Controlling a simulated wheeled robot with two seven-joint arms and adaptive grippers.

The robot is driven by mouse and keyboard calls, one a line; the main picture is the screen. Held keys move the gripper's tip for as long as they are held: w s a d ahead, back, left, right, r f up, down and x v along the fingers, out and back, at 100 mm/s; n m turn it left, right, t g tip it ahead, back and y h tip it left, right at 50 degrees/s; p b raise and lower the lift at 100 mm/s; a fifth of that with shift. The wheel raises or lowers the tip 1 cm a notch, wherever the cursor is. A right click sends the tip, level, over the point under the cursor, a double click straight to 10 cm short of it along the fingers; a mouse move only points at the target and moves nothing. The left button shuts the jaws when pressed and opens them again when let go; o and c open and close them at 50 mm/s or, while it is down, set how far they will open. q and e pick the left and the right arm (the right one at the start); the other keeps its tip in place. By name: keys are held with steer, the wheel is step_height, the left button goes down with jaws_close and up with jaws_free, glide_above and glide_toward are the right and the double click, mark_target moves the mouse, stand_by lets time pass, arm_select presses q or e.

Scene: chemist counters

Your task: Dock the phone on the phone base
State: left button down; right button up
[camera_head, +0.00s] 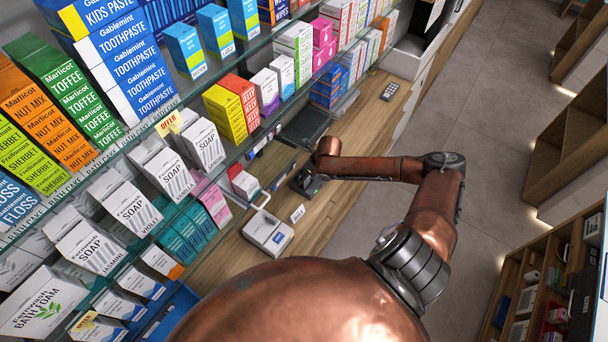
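A small grey handset-like thing with keys (390,91) lies flat on the wooden counter at the upper right; it may be the phone. A small white and grey device or box (268,233) sits at the counter's front left; I cannot tell whether it is the phone base. My copper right arm reaches over the counter, and its dark gripper (306,181) points down at the counter, between these two and nearer the white one. Its fingers are small and dark, so their opening is unclear. My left gripper is out of view.
Glass shelves packed with boxes, such as white soap boxes (135,208), line the counter's left side. A dark flat pad or screen (305,128) lies behind the gripper. A small white card (297,214) stands near the gripper.

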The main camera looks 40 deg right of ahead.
steer(key=p+v, duration=0.4)
steer(key=v, duration=0.6)
steer(key=shift+r, duration=0.25)
stand_by(0.3)
steer(key=shift+s, duration=0.1)
stand_by(0.3)
